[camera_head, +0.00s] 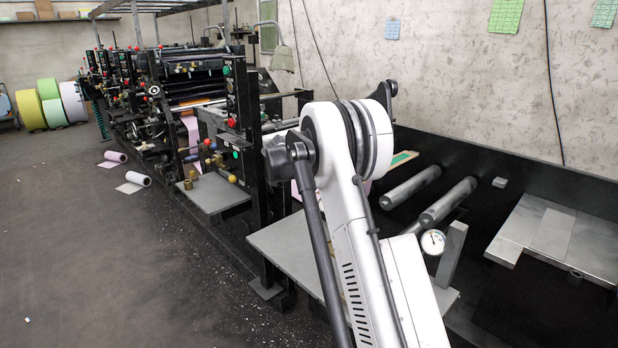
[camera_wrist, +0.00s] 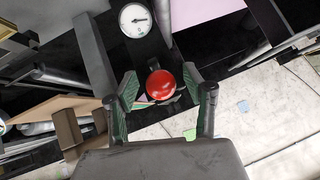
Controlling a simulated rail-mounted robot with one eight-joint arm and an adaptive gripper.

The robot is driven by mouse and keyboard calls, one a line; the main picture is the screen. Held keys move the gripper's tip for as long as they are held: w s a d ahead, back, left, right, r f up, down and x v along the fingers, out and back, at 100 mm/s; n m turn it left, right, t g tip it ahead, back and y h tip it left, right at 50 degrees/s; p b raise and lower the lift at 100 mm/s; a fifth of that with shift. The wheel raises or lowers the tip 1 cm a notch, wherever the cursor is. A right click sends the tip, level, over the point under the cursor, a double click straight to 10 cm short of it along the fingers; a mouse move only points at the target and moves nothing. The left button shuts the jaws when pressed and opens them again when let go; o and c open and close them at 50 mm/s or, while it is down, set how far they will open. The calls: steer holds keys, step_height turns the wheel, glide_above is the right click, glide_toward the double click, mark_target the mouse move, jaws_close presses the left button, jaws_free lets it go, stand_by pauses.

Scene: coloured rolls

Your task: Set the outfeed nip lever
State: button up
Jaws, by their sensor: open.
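A red ball knob (camera_wrist: 161,85), which looks like the end of the outfeed nip lever, shows in the wrist view. My gripper (camera_wrist: 160,78) is open, with one green-padded finger on each side of the knob. The knob appears between the fingertips, with dark gaps beside it; I cannot tell whether either finger touches it. The lever's shaft is mostly hidden behind the knob. A round white dial gauge (camera_wrist: 135,20) is just above the knob. In the head view the gauge (camera_head: 433,242) stands right of my arm; the knob and my gripper are not visible there.
Two grey rollers (camera_head: 447,203) lie beyond the gauge, and a grey upright plate (camera_head: 452,252) stands beside it. A grey metal table (camera_head: 545,235) is at the right. The printing press (camera_head: 190,95) runs along the left. Open floor (camera_head: 90,260) lies at front left.

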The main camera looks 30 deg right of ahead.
steer(key=shift+r, duration=0.1)
steer(key=v, duration=1.1)
steer(key=shift+s+a+r, duration=0.15)
steer(key=shift+a+r, duration=0.05)
steer(key=shift+a, duration=0.1)
steer(key=s+a+r+n+t+y, duration=0.15)
steer(key=s+a+r+n, duration=0.25)
steer(key=s+a, duration=0.55)
steer(key=s+a+r+n+y, duration=0.35)
steer(key=s+a, duration=0.25)
steer(key=s, duration=0.6)
steer(key=s+a+f+n+y, duration=0.1)
steer(key=s+a+f+n, duration=0.1)
steer(key=s, duration=0.6)
steer(key=s+a+f+n+t+y, duration=0.1)
steer(key=s+a+f+n, duration=0.2)
steer(key=s+a, duration=0.3)
steer(key=s+a+f+n+y, duration=0.1)
steer(key=s+a+f+n, duration=0.2)
steer(key=s, duration=0.8)
steer(key=shift+s+a+f+n+y, duration=0.25)
steer(key=shift+a+n+y, duration=0.15)
steer(key=shift+a+n, duration=0.6)
